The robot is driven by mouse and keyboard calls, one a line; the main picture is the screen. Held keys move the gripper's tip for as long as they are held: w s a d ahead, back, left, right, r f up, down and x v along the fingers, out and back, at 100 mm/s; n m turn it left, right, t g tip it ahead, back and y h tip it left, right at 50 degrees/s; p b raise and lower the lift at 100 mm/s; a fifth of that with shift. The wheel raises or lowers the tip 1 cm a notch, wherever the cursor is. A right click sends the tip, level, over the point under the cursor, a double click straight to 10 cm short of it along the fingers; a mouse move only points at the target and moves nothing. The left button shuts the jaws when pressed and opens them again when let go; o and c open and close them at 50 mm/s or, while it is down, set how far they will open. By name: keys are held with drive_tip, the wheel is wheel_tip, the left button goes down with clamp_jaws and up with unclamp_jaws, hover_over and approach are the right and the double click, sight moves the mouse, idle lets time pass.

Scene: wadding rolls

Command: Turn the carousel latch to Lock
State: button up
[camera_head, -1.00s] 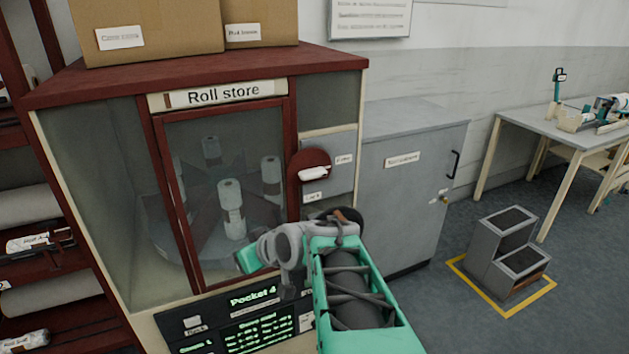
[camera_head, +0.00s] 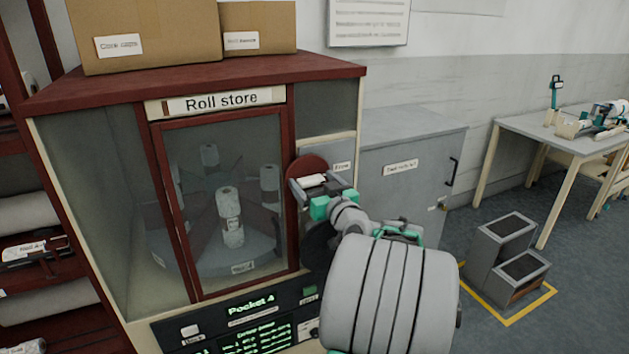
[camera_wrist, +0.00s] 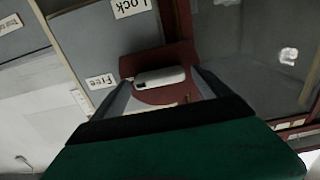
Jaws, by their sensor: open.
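The carousel latch is a dark red disc (camera_head: 302,165) with a white handle (camera_head: 313,181), on the grey panel right of the Roll store door. The wrist view shows the white handle (camera_wrist: 160,77) lying across the red plate (camera_wrist: 157,58). A "Free" label (camera_wrist: 102,81) is level with the handle, and a "Lock" label (camera_wrist: 130,7) is further up the panel. My gripper (camera_head: 312,185) is open in front of the latch. In the wrist view its two fingers (camera_wrist: 160,85) stand on either side of the handle, with gaps; I cannot tell whether either touches it.
The glass door (camera_head: 225,205) of the Roll store is closed, with several white rolls behind it. A dark panel reading "Pocket 4" (camera_head: 251,305) is below. A grey cabinet (camera_head: 405,185) stands close on the right. Grey steps (camera_head: 505,250) sit on the floor further right.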

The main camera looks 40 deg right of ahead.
drive_tip(key=c, duration=1.4)
